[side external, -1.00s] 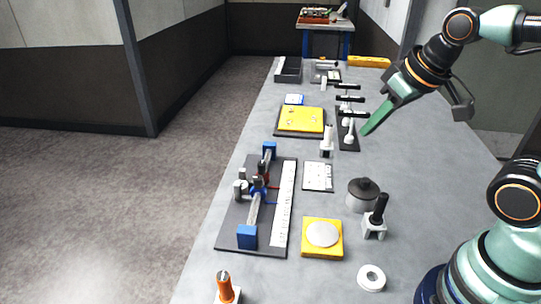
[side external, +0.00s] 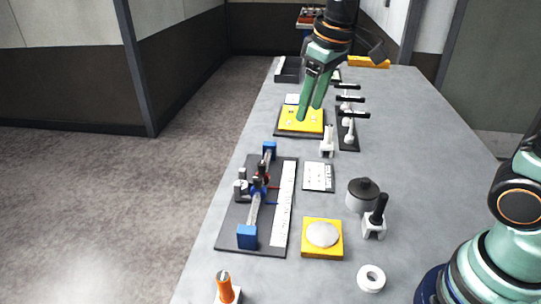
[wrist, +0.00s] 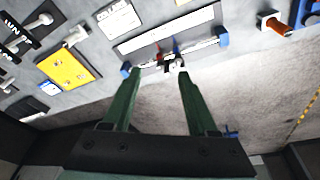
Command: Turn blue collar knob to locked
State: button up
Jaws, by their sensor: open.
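The blue collar (side external: 258,191) sits on a grey rail between two blue end blocks, on a dark base plate (side external: 233,226) with a white scale strip (side external: 284,205). A red collar (side external: 261,179) is right beside it. Pale and dark knobs stand around the collars; the blue collar's knob and its setting are too small to tell. My gripper (side external: 309,112) is open and empty, tilted downward, above and beyond the rail, over the yellow plate's area. In the wrist view, my gripper's (wrist: 160,74) fingers frame the collar area, and the fingertips are apart from it.
A yellow plate (side external: 288,125) and a white printed card (side external: 318,177) lie near the rail. A grey lidded pot (side external: 360,200), a black-handled piece (side external: 377,215), a yellow block with a disc (side external: 306,247), a white ring (side external: 371,278) and an orange-handled piece (side external: 225,286) stand nearer.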

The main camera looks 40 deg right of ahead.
aim_at(258, 178)
jog(key=w+a+f+n+g, duration=0.3)
jog(key=w+a+f, duration=0.4)
jog(key=w+a, duration=0.1)
jog(key=f, duration=1.2)
jog(key=shift+d+f, duration=0.1)
jog(key=shift+d, duration=0.2)
grip_shut()
